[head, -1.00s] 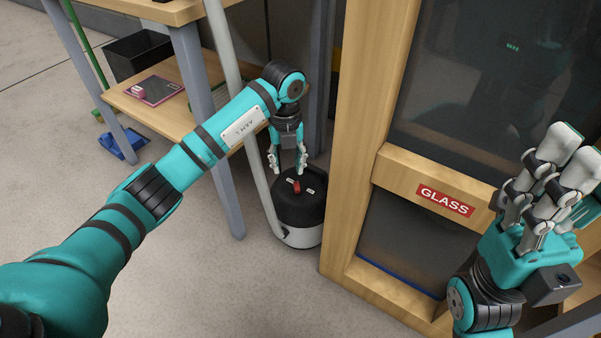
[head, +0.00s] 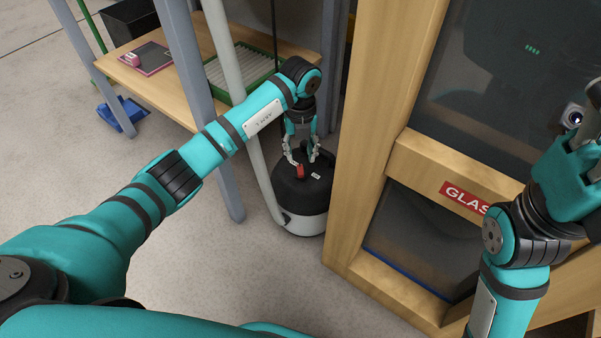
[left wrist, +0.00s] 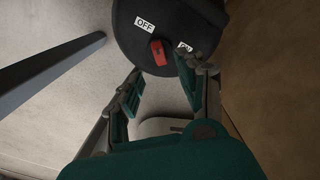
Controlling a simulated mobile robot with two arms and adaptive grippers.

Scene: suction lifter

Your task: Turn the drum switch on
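The drum (head: 302,192) is a black-topped, white-based canister standing on the floor between the shelf and the wooden frame. Its red switch (head: 300,171) sits on top. In the left wrist view the red switch (left wrist: 159,53) lies between an OFF label (left wrist: 145,25) and an ON label (left wrist: 185,46), the ON label partly hidden by a finger. My left gripper (head: 302,160) points down just above the drum's top, fingers apart with the switch near them. Contact cannot be told.
A wooden shelf (head: 150,75) with a green-edged tray (head: 240,72) stands behind my left arm. A pale pole (head: 226,50) runs down beside the drum. The wooden frame with a GLASS sign (head: 462,196) stands close on the right. Grey floor is open in front.

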